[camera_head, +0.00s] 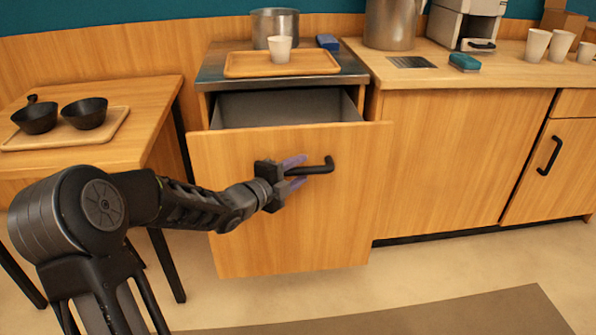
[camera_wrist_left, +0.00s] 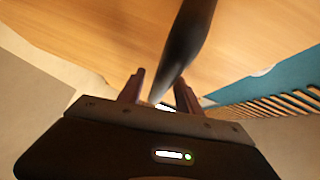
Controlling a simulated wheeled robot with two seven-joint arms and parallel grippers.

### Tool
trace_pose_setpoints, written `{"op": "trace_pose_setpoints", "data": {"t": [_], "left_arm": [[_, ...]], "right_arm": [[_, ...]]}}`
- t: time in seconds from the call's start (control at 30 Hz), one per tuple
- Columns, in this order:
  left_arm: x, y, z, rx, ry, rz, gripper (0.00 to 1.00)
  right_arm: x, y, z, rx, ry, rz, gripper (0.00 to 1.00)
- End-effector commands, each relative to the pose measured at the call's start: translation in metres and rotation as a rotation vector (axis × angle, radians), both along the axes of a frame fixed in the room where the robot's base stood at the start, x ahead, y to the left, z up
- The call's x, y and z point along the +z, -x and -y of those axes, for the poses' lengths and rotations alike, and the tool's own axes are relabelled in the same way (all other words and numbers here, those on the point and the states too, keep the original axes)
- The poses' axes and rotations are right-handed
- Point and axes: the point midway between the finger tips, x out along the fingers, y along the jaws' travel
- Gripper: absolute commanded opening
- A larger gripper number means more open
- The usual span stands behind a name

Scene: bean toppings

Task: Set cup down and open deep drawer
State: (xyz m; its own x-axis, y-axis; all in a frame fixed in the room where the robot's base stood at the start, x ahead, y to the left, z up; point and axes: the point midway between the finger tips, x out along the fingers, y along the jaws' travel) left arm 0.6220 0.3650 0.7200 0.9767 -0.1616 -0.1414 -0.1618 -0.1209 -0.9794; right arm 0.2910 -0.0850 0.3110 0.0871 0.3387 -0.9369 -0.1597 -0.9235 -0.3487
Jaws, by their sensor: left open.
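The deep drawer (camera_head: 300,220) stands pulled out from its cabinet, with its grey inside showing at the top. Its black bar handle (camera_head: 318,169) is on the front. My left gripper (camera_head: 296,171) is open at the handle's left part, its purplish fingers above and below the bar. In the left wrist view the dark handle (camera_wrist_left: 187,45) runs toward the gap between the fingers of the gripper (camera_wrist_left: 160,92). A white cup (camera_head: 280,49) stands upright on a wooden tray (camera_head: 245,66) on the cabinet top, apart from the gripper. My right gripper is not in view.
A metal pot (camera_head: 275,24) and a blue item (camera_head: 327,41) stand behind the tray. Two black bowls sit on a tray (camera_head: 112,125) on the left table (camera_head: 150,97). The right counter (camera_head: 500,72) holds several cups and a machine (camera_head: 467,25). Floor before the drawer is clear.

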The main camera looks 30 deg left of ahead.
Motion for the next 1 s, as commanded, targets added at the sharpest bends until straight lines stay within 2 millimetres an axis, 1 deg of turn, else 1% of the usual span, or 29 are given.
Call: {"op": "trace_pose_setpoints", "data": {"t": [0.13, 0.23, 0.5, 0.6, 0.73, 1.0], "left_arm": [[0.001, 0.005, -0.001, 0.001, -0.001, -0.001, 0.41], [0.004, 0.016, -0.003, 0.001, -0.003, -0.001, 0.41], [0.010, 0.059, -0.010, 0.002, -0.001, -0.001, 0.41], [0.011, 0.070, -0.012, 0.001, -0.002, -0.001, 0.41], [0.011, 0.076, -0.013, 0.001, 0.000, -0.001, 0.41], [0.011, 0.076, -0.013, 0.000, 0.000, 0.000, 0.41]], "right_arm": [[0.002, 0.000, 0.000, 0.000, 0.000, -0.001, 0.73], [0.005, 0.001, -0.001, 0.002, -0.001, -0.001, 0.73], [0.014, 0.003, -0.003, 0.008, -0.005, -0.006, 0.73], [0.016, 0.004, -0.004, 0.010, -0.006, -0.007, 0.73], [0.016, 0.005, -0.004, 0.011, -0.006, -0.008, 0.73], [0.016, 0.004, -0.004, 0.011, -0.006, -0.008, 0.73]]}}
